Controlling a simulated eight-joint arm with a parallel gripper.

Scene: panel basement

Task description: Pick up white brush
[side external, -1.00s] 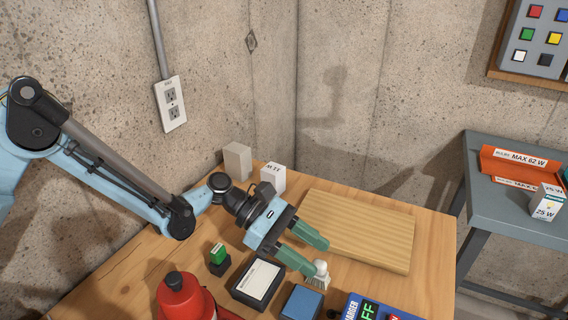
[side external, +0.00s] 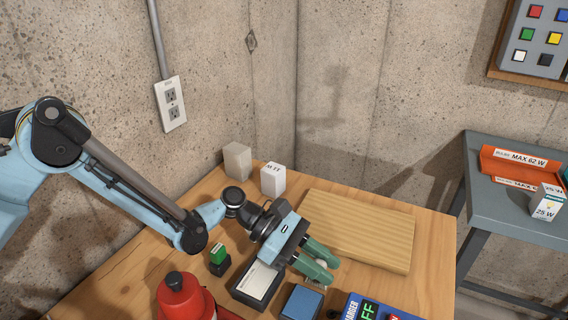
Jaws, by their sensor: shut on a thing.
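My gripper (side external: 327,274) is low over the wooden table, just in front of the wooden board. Its green fingers are shut on the small white brush (side external: 322,265), which is mostly hidden between and below them. Only bits of the brush show around the fingertips, so I cannot tell whether it still touches the table.
The wooden board (side external: 357,231) lies right behind the fingers. A blue block (side external: 301,303), a dark tray with a pale top (side external: 259,281), a green-topped stamp (side external: 218,257), a red bottle (side external: 184,297) and a charger box (side external: 368,308) stand close in front and left.

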